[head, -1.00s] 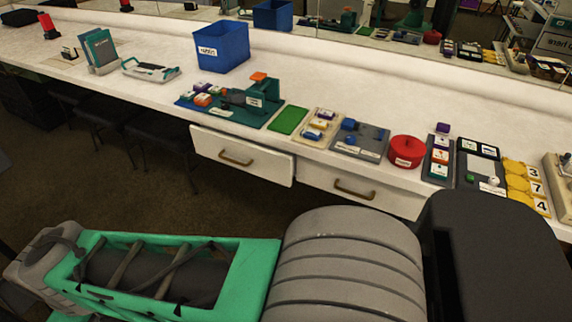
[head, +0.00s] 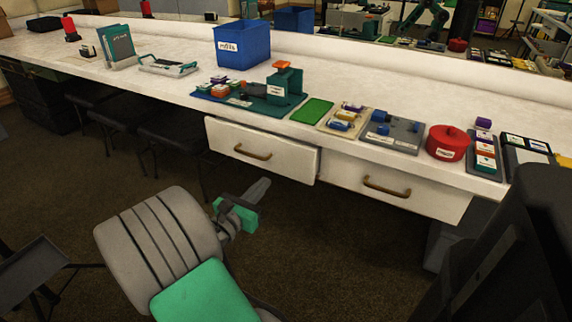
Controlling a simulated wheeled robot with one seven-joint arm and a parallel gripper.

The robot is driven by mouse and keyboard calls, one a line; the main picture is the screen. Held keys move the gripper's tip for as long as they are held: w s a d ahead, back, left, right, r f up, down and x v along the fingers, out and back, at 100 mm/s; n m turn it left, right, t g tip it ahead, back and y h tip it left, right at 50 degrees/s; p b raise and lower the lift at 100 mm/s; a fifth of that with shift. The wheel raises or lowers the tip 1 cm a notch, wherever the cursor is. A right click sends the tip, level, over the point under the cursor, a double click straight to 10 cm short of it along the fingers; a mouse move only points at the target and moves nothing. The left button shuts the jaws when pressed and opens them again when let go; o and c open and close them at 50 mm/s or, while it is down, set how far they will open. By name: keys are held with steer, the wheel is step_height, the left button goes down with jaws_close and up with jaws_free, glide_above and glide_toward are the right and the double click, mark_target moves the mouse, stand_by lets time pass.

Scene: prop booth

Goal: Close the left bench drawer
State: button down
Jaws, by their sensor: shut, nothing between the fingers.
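The left bench drawer has a white front (head: 285,157) with a brass handle (head: 252,153), under the bench top's front edge. Its front stands a little proud of the right drawer (head: 345,172), so it looks slightly open. The drawer's inside is hidden from this angle. My gripper (head: 260,189) shows as a small grey and green end, below and in front of the left drawer in the picture. It appears shut and empty, with a visible gap of floor between it and the drawer front.
The white bench top (head: 185,85) holds a blue bin (head: 242,46), a green mat (head: 312,110), a red pot (head: 448,143) and several small sets. Dark stools (head: 170,135) stand under the bench to the left. Dark floor lies open before the drawers.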

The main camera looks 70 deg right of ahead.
mark_target(291, 154)
steer(key=d, duration=0.4)
steer(key=s+d, duration=0.1)
steer(key=d, duration=0.3)
steer(key=s+d, duration=0.1)
steer(key=d, duration=0.4)
steer(key=shift+s+f, duration=0.1)
steer(key=shift+d, duration=0.15)
